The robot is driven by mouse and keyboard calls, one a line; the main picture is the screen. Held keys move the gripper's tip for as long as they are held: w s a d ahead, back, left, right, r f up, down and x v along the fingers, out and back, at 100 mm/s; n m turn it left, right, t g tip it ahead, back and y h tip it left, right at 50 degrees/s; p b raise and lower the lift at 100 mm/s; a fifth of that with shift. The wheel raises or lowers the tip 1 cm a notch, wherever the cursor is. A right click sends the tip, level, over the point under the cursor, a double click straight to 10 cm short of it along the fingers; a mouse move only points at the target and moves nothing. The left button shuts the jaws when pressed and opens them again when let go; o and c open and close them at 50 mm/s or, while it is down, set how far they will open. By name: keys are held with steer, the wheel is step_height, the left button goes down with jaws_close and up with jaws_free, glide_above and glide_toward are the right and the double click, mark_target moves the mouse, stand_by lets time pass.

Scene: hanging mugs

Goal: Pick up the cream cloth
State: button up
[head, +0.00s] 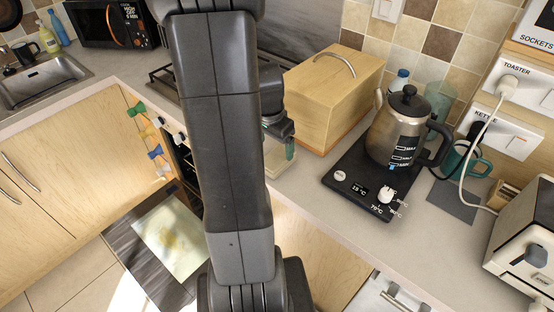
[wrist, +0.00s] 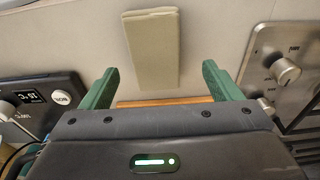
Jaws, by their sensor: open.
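The cream cloth (wrist: 152,48) is a folded, flat strip on the pale counter in the wrist view. In the head view, a pale part of the cloth (head: 279,160) shows beside my arm; my arm and gripper hide the rest. My gripper (wrist: 160,70) is open and empty. In the wrist view its two green fingers are spread wide, and the cloth's lower end shows between and beyond their tips. In the head view my gripper (head: 282,140) is over the counter by the cloth, mostly behind my arm. I cannot tell its exact height above the cloth.
A wooden box (head: 330,95) stands just behind the cloth. The kettle (head: 396,125) stands on its black base (head: 345,182) to the right. The hob (wrist: 270,68) shows at the right in the wrist view. A toaster (head: 525,235) stands at far right.

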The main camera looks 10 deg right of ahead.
mark_target(277, 156)
steer(key=shift+s+d+f, duration=0.1)
steer(key=shift+s+f, duration=0.05)
steer(key=shift+f, duration=0.45)
steer(key=shift+d+f+p, duration=0.15)
steer(key=shift+f+p, duration=0.1)
steer(key=shift+f, duration=0.8)
steer(key=shift+d+f+p, duration=0.1)
steer(key=shift+f+p, duration=0.15)
steer(key=shift+f, duration=0.75)
steer(key=shift+c, duration=0.5)
steer(key=c, duration=1.1)
steer(key=shift+o, duration=0.2)
steer(key=shift+r, duration=0.1)
step_height(277, 156, up, 10)
steer(key=shift+f+b, duration=0.1)
steer(key=shift+b, duration=0.3)
